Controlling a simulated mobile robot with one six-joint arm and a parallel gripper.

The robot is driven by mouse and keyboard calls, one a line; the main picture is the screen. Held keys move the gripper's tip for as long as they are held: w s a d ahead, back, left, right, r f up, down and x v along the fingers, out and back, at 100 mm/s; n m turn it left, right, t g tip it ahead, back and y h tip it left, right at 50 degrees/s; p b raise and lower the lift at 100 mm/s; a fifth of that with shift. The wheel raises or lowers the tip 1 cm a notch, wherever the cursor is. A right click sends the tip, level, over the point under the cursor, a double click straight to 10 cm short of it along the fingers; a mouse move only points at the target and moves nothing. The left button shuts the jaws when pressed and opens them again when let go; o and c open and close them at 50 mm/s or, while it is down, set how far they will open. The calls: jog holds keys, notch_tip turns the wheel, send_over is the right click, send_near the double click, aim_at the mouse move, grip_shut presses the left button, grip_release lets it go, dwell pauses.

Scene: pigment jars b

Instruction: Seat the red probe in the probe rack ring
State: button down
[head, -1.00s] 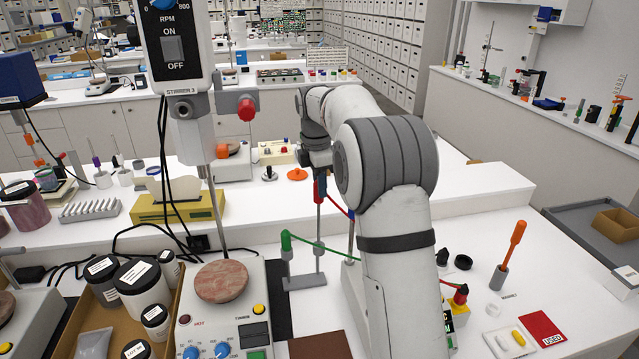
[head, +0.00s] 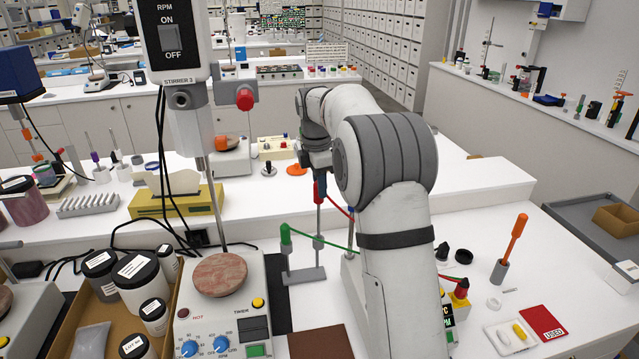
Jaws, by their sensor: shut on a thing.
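The red probe (head: 320,190) hangs upright under my gripper (head: 317,172), which is shut on its top. The probe rack (head: 304,277) has a grey foot and thin grey uprights, and stands left of my arm. A green probe (head: 286,235) stands upright at its left side, with a green cable running right behind my arm. The red probe is above the rack's right side, in line with a small grey collar (head: 318,242). I cannot tell whether its tip is in the ring. My fingertips are small and partly hidden by my wrist.
A hotplate stirrer (head: 220,275) and a box of labelled jars (head: 137,278) stand at the left. A raised white shelf edge runs behind the rack.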

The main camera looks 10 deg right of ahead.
aim_at(318, 203)
jog(key=shift+f+b, duration=0.3)
jog(key=shift+f, duration=0.6)
jog(key=shift+f+b, duration=3.05)
jog(key=shift+f, duration=1.9)
jog(key=c, duration=1.1)
grip_release()
jog(key=r, duration=0.7)
jog(key=shift+a+r+b, duration=0.2)
jog(key=shift+a+b, duration=0.1)
jog(key=shift+r, duration=0.2)
jog(key=shift+s, duration=0.1)
